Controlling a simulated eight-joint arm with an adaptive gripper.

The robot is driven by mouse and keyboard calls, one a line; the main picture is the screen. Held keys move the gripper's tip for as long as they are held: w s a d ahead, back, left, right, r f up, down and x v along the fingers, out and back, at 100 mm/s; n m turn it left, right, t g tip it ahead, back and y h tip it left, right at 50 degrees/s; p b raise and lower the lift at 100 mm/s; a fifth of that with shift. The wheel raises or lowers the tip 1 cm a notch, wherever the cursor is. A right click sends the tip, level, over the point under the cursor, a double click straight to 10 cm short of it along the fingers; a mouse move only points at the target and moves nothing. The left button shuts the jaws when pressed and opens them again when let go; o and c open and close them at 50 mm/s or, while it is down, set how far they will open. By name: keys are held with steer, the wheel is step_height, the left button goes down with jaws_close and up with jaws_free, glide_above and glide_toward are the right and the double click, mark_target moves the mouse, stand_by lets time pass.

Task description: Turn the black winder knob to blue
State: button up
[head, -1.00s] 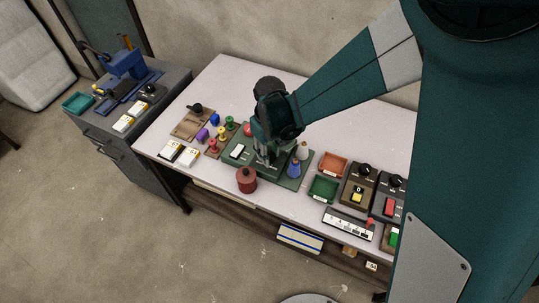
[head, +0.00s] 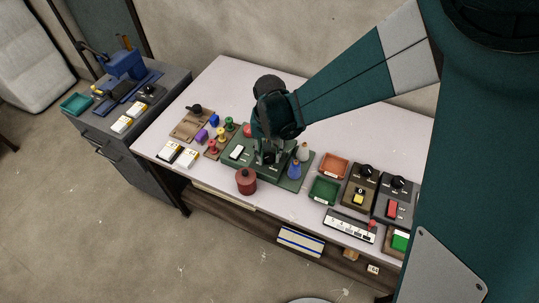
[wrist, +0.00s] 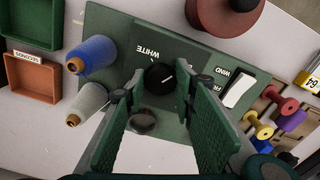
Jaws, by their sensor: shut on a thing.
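In the head view my gripper (head: 270,155) is low over the green plate and hides the knob. A white rocker switch (wrist: 238,91) with a WIND label is to the right.
A blue spool (wrist: 91,54) and a pale spool (wrist: 86,103) stand close left of my fingers. A dark red pot (head: 246,181) is at the plate's front edge. Orange (head: 333,165) and green (head: 324,190) trays lie to the right; small coloured spools (head: 222,134) to the left.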

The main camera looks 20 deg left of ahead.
mark_target(270, 156)
stand_by(0.5)
steer(key=o, duration=0.9)
steer(key=shift+r, duration=0.15)
steer(key=shift+r, duration=5.85)
